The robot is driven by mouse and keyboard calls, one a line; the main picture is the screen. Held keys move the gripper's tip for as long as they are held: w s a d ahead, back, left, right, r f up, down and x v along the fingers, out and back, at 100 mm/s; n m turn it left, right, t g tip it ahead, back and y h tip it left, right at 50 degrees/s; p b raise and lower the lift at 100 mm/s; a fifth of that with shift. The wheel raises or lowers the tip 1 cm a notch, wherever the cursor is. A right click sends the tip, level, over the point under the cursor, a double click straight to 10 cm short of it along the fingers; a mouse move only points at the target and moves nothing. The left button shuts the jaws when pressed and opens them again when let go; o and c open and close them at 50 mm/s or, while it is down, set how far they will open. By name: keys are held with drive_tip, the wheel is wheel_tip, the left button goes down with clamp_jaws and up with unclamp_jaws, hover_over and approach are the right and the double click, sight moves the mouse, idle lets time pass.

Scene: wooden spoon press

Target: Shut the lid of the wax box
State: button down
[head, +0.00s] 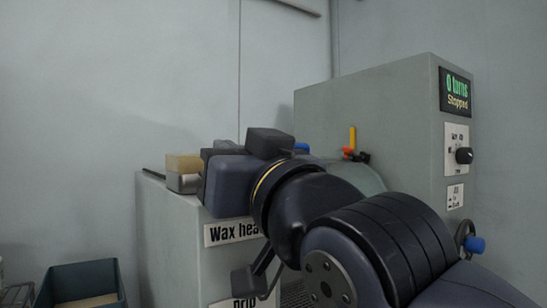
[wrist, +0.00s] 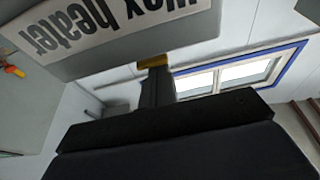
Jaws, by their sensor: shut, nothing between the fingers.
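I cannot make out the wax box or its lid for certain; my arm covers much of the top of the wax heater cabinet (head: 172,245). A tan block (head: 183,163) on a grey piece (head: 183,183) shows at the cabinet's top left, just left of my gripper's dark body. In the wrist view my gripper (wrist: 155,75) is shut, its fingers a narrow dark bar with a yellow-brown patch at the end. I cannot tell whether that patch is the tan block or touches the fingers. The fingertips are not clear in the head view.
A tall grey machine (head: 370,120) with a display reading "0 turns Stopped" (head: 457,92) and a black knob (head: 464,155) stands at right. A dark blue bin (head: 85,280) is at lower left. A blue-framed window (wrist: 235,72) shows in the wrist view.

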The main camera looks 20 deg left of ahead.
drive_tip(key=shift+f, duration=0.75)
wheel_tip(320, 180, up, 5)
drive_tip(key=p, duration=0.3)
drive_tip(key=shift+s+d+f, duration=0.1)
drive_tip(key=s+d+f+b, duration=0.1)
drive_tip(key=s+d+f, duration=0.4)
drive_tip(key=d+f, duration=0.1)
drive_tip(key=shift+d, duration=0.15)
drive_tip(key=w+a+r, duration=0.2)
drive_tip(key=w+a+r+p, duration=0.1)
drive_tip(key=w+a+r, duration=0.1)
drive_tip(key=a+r, duration=0.1)
drive_tip(key=shift+r, duration=0.1)
drive_tip(key=shift+w+a+f+b, duration=0.25)
drive_tip(key=shift+w+a+b, duration=0.2)
drive_tip(key=shift+a+b, duration=0.15)
drive_tip(key=shift+f+b, duration=0.65)
drive_tip(key=shift+f, duration=0.2)
